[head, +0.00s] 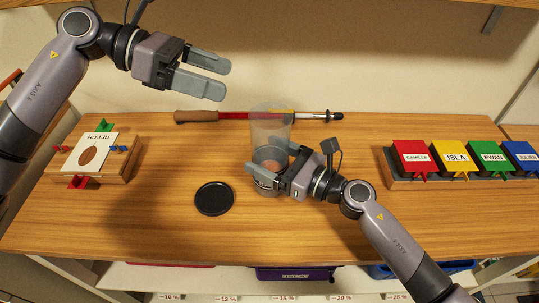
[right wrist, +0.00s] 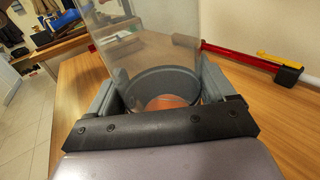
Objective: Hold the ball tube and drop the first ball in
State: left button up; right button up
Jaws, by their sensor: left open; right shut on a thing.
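The clear ball tube (head: 268,128) stands upright on the wooden table, with a grey cup-like lower part (right wrist: 150,80). My right gripper (head: 270,178) is shut on this lower part, one finger on each side; the right wrist view shows both fingers against it. An orange round thing (right wrist: 168,102) shows inside at the bottom; I cannot tell whether it is a ball or a printed disc. My left gripper (head: 222,79) is open and empty, up and to the left of the tube's top. A black round disc (head: 215,198), like a lid, lies flat left of the tube.
A red pole with a wooden handle (head: 196,116) lies behind the tube. A wooden box with a round hole (head: 92,153) stands at left. Several coloured name boxes (head: 412,156) stand in a row at right. The table between tube and left box is mostly clear.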

jog(key=o, duration=0.9)
jog(key=v, duration=1.2)
jog(key=shift+f, duration=0.1)
